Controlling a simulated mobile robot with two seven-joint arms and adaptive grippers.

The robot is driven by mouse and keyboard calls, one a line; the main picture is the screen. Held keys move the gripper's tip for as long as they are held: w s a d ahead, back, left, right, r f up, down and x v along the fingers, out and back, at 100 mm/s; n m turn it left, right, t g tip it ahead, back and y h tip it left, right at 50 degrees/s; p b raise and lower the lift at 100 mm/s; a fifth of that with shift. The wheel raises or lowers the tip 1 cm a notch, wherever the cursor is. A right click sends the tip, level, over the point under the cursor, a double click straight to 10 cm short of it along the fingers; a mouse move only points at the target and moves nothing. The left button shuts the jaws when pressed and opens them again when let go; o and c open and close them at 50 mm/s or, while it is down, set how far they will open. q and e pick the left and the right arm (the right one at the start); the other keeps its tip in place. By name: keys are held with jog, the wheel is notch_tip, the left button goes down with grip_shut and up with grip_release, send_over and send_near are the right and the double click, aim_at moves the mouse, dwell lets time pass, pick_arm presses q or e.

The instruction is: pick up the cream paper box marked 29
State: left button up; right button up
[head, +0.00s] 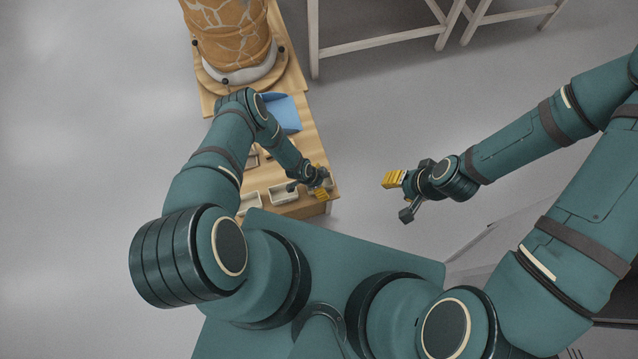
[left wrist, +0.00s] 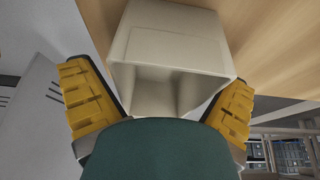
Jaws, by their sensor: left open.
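A cream paper box (left wrist: 180,42) fills the middle of the left wrist view, its hollow inside showing. No number can be read on it, so I cannot tell whether it is the one marked 29. My left gripper (left wrist: 158,80) is open, with one yellow-padded finger on each side of this box. Whether the fingers touch it is unclear. In the head view my left gripper (head: 318,187) is at the near right corner of the wooden table (head: 298,212) and hides most of the box there. My right gripper (head: 400,197) is open and empty, off the table.
Two more cream boxes stand to the left along the near edge, one in the middle (head: 284,194) and one partly hidden by my arm (head: 250,203). A blue object (head: 284,112) lies farther back. A large patched brown vessel (head: 230,40) stands at the far end.

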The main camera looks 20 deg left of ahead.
pick_arm(q)
jog(key=c, duration=1.1)
